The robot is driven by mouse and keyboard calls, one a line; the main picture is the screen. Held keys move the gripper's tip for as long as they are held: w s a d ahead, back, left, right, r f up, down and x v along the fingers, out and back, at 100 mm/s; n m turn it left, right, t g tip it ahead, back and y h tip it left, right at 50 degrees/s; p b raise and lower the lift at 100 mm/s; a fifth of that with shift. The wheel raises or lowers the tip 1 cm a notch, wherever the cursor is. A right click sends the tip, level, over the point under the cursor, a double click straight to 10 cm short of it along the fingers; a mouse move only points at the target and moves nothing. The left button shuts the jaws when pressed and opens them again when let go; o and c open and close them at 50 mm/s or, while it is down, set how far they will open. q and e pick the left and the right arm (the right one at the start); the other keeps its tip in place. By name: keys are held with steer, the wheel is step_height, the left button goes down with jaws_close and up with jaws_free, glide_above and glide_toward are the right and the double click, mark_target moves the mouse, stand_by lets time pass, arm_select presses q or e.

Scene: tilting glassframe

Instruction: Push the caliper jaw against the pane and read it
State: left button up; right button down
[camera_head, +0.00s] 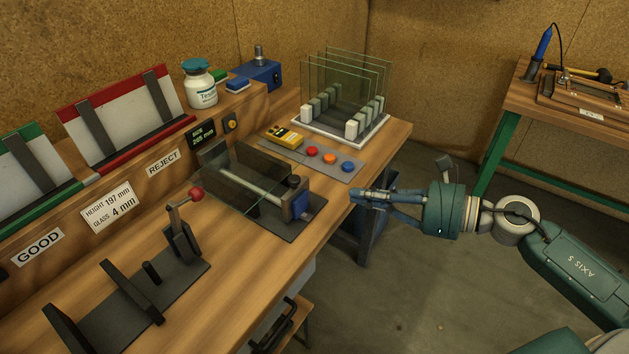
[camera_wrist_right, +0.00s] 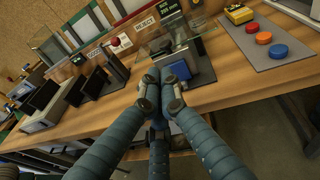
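The caliper has a dark base (camera_head: 290,229) on the bench, with a pale rail and a blue jaw block (camera_head: 300,205) with a dark knob at its right end. The blue block shows beyond my fingertips in the right wrist view (camera_wrist_right: 193,64). A clear greenish pane (camera_head: 235,178) is in the caliper; I cannot tell whether the jaw touches it. A small dark display (camera_head: 203,136) behind reads "SIZE 255 mm". My right gripper (camera_head: 353,196) has its fingers together, empty, right of the jaw and off the bench's front edge. My left gripper is out of view.
A label (camera_head: 112,206) reads height 197 mm, glass 4 mm. Red, orange and blue buttons (camera_head: 330,158) and a yellow box (camera_head: 284,136) lie behind the caliper. A rack (camera_head: 318,131) holds several panes. A red-knobbed clamp fixture (camera_head: 182,240) stands at left.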

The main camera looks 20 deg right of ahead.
steer(key=r+x, duration=0.1)
steer(key=x, duration=0.2)
steer(key=p, duration=0.3)
glide_toward(297, 183)
steer(key=r+x, duration=0.1)
steer(key=x, duration=0.3)
steer(key=p+x, duration=0.1)
steer(key=x, duration=0.1)
steer(key=shift+w+a+f+p, duration=0.1)
steer(key=shift+a+f+p, duration=0.05)
steer(key=shift+f+p, duration=0.2)
steer(key=shift+w+a+f, duration=0.15)
steer(key=shift+a, duration=0.05)
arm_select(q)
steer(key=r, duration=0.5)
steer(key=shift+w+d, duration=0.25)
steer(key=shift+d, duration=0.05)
